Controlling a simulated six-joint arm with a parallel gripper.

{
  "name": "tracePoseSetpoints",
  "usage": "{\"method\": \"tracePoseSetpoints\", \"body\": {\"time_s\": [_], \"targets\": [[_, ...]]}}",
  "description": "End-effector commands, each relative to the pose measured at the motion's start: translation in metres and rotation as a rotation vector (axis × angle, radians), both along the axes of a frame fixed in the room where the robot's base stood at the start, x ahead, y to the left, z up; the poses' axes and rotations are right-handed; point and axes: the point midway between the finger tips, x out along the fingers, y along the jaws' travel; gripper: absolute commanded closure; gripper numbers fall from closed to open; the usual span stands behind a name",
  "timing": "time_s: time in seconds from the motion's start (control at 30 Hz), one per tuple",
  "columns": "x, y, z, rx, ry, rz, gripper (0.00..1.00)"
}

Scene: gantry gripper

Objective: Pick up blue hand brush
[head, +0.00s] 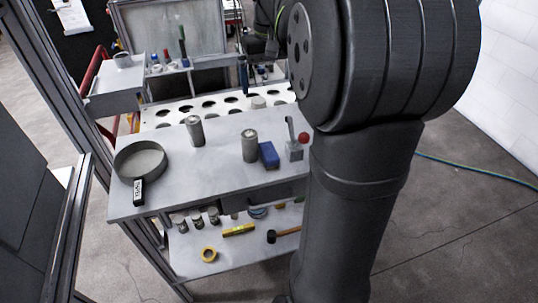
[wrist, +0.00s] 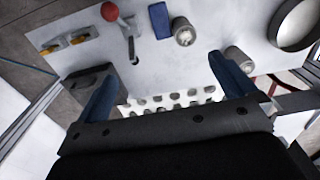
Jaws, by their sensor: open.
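A blue block-like object (head: 268,155) lies on the grey tabletop, right of a metal can. It also shows at the top of the wrist view (wrist: 159,20). It is the only blue brush-sized thing on the tabletop, but I cannot make out bristles. My gripper (wrist: 162,68) is open, its two blue fingers wide apart with nothing between them. In the head view my gripper (head: 255,75) hangs above the perforated white rack behind the tabletop, apart from the blue object. My arm partly hides it there.
Beside the blue object stand a metal can (head: 250,146) and a grey lever device with a red knob (head: 303,138). Another can (head: 195,131) and a round pan (head: 140,161) stand further left. The perforated rack (head: 165,116) lies behind. The front tabletop is clear.

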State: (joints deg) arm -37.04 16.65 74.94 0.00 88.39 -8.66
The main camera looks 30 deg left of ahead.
Motion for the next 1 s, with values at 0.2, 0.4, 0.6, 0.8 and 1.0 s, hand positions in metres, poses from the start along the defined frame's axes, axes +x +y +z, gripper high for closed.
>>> {"method": "tracePoseSetpoints", "body": {"time_s": [0.2, 0.4, 0.6, 0.8, 1.0], "targets": [[0.003, 0.0, -0.012, -0.001, 0.002, 0.247, 0.0], [0.007, 0.0, -0.03, -0.001, 0.002, 0.661, 0.0], [0.01, -0.001, -0.048, 0.0, 0.001, 1.075, 0.0], [0.012, -0.002, -0.062, 0.0, 0.001, 1.404, 0.0], [0.013, -0.003, -0.069, -0.001, 0.001, 1.548, 0.0]]}}
